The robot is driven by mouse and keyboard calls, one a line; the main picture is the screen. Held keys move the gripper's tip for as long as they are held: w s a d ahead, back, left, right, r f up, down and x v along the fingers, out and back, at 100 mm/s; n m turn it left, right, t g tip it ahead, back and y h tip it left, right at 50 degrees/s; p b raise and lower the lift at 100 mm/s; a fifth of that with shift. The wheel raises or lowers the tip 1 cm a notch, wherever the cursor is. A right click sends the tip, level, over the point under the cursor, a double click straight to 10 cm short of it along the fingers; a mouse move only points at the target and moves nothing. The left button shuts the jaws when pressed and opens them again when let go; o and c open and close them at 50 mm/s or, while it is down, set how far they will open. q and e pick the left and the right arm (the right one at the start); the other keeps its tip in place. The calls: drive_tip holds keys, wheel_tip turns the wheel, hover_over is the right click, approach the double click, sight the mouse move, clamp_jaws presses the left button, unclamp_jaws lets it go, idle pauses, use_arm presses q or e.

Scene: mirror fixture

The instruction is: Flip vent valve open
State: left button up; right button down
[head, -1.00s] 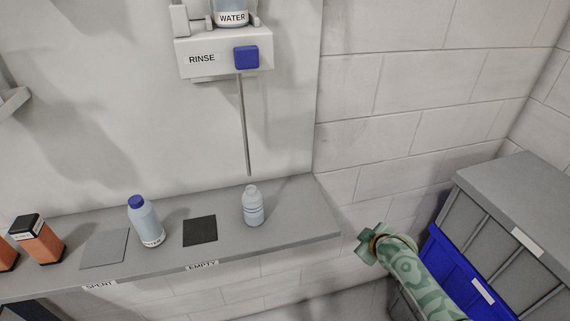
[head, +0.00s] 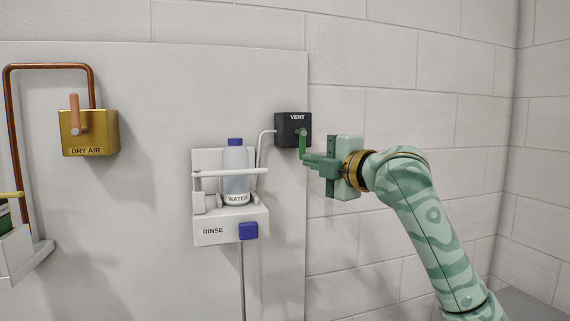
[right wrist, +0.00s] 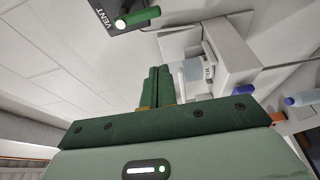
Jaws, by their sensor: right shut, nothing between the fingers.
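The vent valve (head: 284,129) is a black box labelled VENT on the wall panel's right edge. Its green lever (head: 303,143) hangs down from a pivot on the box's front. The box (right wrist: 101,8) and lever (right wrist: 142,17) also show at the top of the right wrist view. My right gripper (head: 307,160) comes in from the right, shut and empty, with its fingertips by the lever's lower end. In the right wrist view its closed fingers (right wrist: 158,80) stand below and apart from the lever. My left gripper is not in view.
Left of and below the valve is the white RINSE unit (head: 212,232) with a WATER bottle (head: 236,175), a white bar across it and a blue button (head: 248,231). A brass DRY AIR box (head: 90,134) with an orange lever is further left. Bare block wall lies right.

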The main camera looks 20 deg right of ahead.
sight(301, 153)
drive_tip(key=shift+r, duration=0.2)
drive_tip(key=shift+w, duration=0.1)
drive_tip(key=p+x, duration=0.4)
drive_tip(key=x, duration=0.6)
drive_tip(key=d, duration=0.4)
drive_tip(key=shift+p, duration=0.3)
